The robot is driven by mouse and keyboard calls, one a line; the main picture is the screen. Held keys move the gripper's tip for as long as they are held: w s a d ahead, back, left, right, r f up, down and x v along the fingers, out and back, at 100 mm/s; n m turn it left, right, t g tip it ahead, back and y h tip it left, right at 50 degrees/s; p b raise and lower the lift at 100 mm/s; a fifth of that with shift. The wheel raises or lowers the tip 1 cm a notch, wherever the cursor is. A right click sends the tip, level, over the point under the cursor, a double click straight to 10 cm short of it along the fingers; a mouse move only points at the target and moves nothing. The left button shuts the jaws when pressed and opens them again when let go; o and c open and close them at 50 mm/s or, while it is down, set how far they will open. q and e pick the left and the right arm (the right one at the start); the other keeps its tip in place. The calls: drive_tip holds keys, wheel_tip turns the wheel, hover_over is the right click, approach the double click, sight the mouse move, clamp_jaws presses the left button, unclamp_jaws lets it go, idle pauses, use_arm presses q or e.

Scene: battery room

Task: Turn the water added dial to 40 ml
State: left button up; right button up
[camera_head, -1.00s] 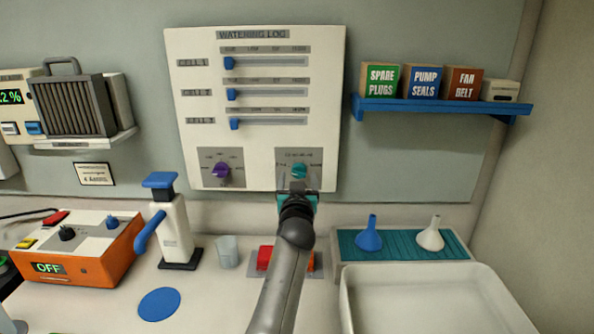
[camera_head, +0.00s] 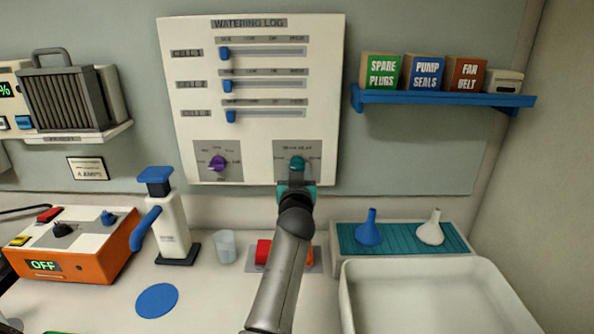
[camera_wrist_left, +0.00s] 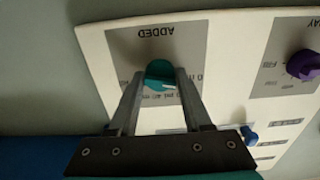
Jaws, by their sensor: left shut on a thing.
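The water added dial is a teal knob (camera_head: 297,165) at the lower right of the white Watering Log panel (camera_head: 325,100). It also shows in the left wrist view (camera_wrist_left: 159,70), with "ADDED" upside down above it. My left gripper (camera_head: 297,180) is shut on this knob, one finger on each side. In the left wrist view the gripper's fingers (camera_wrist_left: 158,85) flank the knob, and a pale pointer mark shows on it. The scale numbers around it are too small or partly hidden to read surely. My right gripper is not in view.
A purple dial (camera_head: 218,163) and blue sliders (camera_head: 228,85) share the panel. Below stand a white pump (camera_head: 174,230), a clear cup (camera_head: 225,246), a red object (camera_head: 263,251) and funnels (camera_head: 369,230) on a teal mat. A blue shelf (camera_head: 440,98) is at right.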

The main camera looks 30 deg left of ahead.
use_arm(q)
clamp_jaws()
drive_tip(key=shift+m, duration=0.4)
drive_tip(key=m+p, duration=0.1)
drive_tip(key=m, duration=0.3)
drive_tip(key=shift+a+r, duration=0.1)
drive_tip(key=m+p, duration=0.1)
drive_tip(key=m, duration=0.3)
drive_tip(key=shift+m, duration=0.3)
drive_tip(key=m+p, duration=0.1)
drive_tip(key=m, duration=0.4)
drive_tip(key=shift+r+p, duration=0.1)
drive_tip(key=shift+p, duration=0.2)
drive_tip(key=m+p, duration=0.1)
drive_tip(key=m, duration=0.4)
drive_tip(key=shift+p, duration=0.3)
drive_tip(key=shift+m, duration=0.4)
